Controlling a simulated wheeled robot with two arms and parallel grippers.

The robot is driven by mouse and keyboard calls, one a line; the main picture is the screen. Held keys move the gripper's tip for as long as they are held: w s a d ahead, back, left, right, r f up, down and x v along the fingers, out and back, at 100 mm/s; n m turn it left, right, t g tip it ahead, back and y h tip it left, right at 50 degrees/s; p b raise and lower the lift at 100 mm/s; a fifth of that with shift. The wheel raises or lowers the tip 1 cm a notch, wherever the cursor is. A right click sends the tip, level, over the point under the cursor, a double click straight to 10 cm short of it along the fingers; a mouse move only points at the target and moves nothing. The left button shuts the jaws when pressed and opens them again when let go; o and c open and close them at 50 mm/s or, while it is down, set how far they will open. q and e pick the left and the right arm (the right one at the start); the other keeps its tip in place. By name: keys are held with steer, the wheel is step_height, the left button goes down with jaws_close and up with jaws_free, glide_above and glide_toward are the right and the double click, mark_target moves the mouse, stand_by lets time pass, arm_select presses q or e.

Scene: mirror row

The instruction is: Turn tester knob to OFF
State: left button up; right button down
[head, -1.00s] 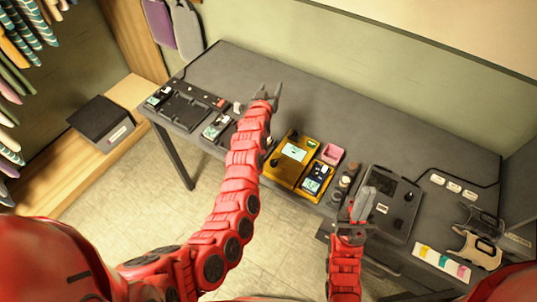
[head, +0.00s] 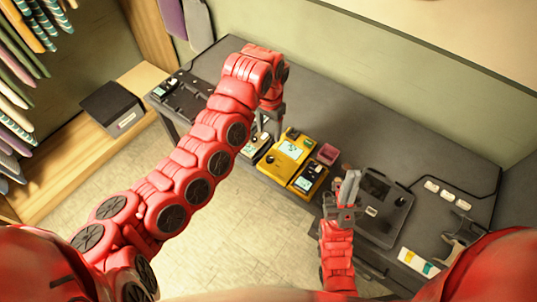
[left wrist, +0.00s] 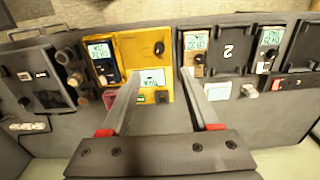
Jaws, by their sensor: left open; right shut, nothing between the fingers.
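The yellow tester (head: 284,163) lies on the grey table near its front edge, with a lit screen (left wrist: 150,78). Its black knob (left wrist: 159,48) shows in the left wrist view; the angle it is set to is too small to read. My left gripper (head: 266,134) points down beside the tester's left end in the head view. My right gripper (head: 348,185) is shut and empty, right of the tester.
A dark meter (left wrist: 103,62) adjoins the tester, and a pink box (head: 327,154) stands beside it. Another small meter (left wrist: 193,45) sits on the other side. A dark panel box (head: 380,205) is by my right gripper. The back of the table is clear.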

arm_select(q)
glide_above(269, 158)
step_height(269, 158, down, 5)
step_height(269, 158, down, 9)
steer(key=shift+s+d+r+p, duration=0.1)
steer(key=shift+p, duration=0.7)
steer(key=shift+f, duration=0.45)
steer(key=shift+c, duration=0.2)
jaws_close()
